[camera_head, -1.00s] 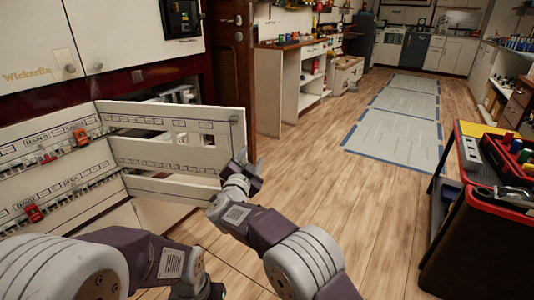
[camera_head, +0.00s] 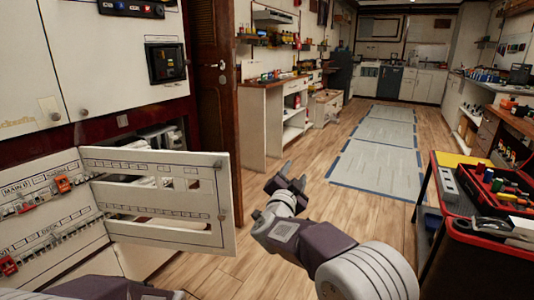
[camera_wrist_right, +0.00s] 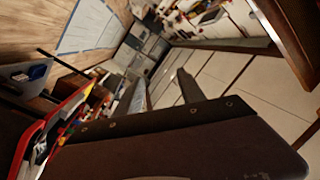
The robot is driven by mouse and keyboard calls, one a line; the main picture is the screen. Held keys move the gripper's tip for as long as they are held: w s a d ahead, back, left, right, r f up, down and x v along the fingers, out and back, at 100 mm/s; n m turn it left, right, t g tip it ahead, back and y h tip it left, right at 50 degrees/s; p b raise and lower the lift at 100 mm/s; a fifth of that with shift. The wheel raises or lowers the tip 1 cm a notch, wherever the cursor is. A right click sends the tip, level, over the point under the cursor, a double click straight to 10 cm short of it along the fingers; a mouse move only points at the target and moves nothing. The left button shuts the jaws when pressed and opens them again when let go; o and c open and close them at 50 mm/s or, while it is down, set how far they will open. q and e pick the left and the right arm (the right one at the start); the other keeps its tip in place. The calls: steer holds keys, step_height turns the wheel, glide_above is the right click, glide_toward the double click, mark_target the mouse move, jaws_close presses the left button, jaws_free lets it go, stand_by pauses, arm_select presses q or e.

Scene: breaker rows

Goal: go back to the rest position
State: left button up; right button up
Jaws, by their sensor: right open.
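My right gripper (camera_head: 288,184) is open and empty in the head view, in the air over the wood floor, to the right of the open panel door (camera_head: 228,205). Its two fingers also show in the right wrist view (camera_wrist_right: 168,92), apart with nothing between them. My left arm shows only as a part at the bottom edge of the head view; its gripper is out of view.
The breaker panel (camera_head: 50,215) with red switches stands at left, its slotted door swung outward. A red-rimmed tool cart (camera_head: 465,235) stands at right. Floor mats (camera_head: 375,165) lie ahead. The floor between door and cart is clear.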

steer(key=s+d+n+g+y+p, duration=0.1)
steer(key=s+d+n+p, duration=0.2)
steer(key=d, duration=0.8)
steer(key=s+f+n+g+y, duration=0.2)
steer(key=s+f+n+g, duration=0.35)
steer(key=s+f, duration=0.85)
steer(key=s+f+n+g+y, duration=0.25)
steer(key=s+f+g, duration=0.75)
steer(key=s, duration=0.8)
step_height(320, 180, up, 37)
steer(key=s+p, duration=0.1)
steer(key=p, duration=3.7)
steer(key=shift+d, duration=0.25)
steer(key=shift+s, duration=0.1)
